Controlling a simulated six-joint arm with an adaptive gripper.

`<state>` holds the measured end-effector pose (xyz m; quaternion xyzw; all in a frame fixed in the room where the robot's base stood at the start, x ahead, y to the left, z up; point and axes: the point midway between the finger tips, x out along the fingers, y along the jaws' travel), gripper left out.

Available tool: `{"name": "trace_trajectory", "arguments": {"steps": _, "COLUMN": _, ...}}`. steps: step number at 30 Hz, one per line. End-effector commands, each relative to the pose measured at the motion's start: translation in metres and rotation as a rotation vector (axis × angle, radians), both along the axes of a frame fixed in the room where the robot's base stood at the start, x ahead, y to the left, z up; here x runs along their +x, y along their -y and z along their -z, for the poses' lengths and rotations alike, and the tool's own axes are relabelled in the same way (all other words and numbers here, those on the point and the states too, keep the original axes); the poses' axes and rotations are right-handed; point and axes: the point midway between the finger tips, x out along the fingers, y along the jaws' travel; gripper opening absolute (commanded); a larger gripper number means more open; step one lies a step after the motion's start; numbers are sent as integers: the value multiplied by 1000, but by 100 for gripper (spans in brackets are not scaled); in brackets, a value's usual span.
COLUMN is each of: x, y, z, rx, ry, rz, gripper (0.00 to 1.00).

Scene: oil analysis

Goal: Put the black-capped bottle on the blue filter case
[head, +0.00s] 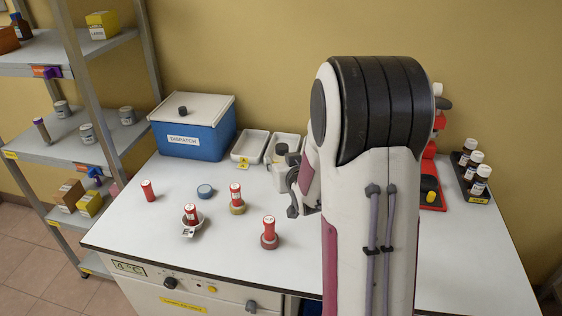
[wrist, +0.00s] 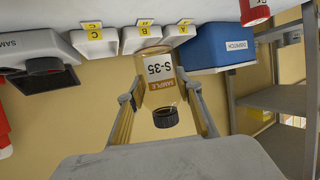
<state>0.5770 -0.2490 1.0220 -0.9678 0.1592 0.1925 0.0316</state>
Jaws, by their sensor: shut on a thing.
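A clear amber-tinted bottle with a black cap (wrist: 160,72) is between the fingers of my gripper (wrist: 158,90) in the wrist view, labelled S-35 and SAMPLE. That view is upside down, so the cap points down in the picture. The bottle (head: 281,174) is upright in the head view, by the white trays. My gripper (head: 294,188) is shut on it, partly hidden by my arm. I cannot tell whether its base touches the table. The blue filter case (head: 205,191) is a small round disc on the table, left of the gripper, with nothing on it.
Red vials stand on a yellow case (head: 237,209), a dark red case (head: 269,242) and a white dish (head: 191,231). Another red vial (head: 148,191) stands at left. A blue DISPATCH box (head: 190,142) and white trays (head: 247,148) are behind. A rack (head: 478,194) holds brown bottles at right.

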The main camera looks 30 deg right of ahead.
Motion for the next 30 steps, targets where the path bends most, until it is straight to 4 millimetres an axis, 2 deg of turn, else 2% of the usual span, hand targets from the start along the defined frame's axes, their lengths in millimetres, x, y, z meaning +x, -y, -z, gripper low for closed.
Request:
{"name": "trace_trajectory", "arguments": {"steps": 8, "x": 9, "y": -6, "z": -1, "rx": -3, "ry": 0, "rz": -7, "gripper": 10}}
{"name": "trace_trajectory", "arguments": {"steps": 14, "x": 33, "y": -24, "z": -5, "rx": -11, "ry": 1, "rz": -32, "gripper": 10}}
{"name": "trace_trajectory", "arguments": {"steps": 23, "x": 88, "y": -78, "z": -14, "rx": -19, "ry": 2, "rz": -93, "gripper": 10}}
{"name": "trace_trajectory", "arguments": {"steps": 30, "x": 128, "y": -133, "z": -21, "rx": -13, "ry": 2, "rz": -148, "gripper": 10}}
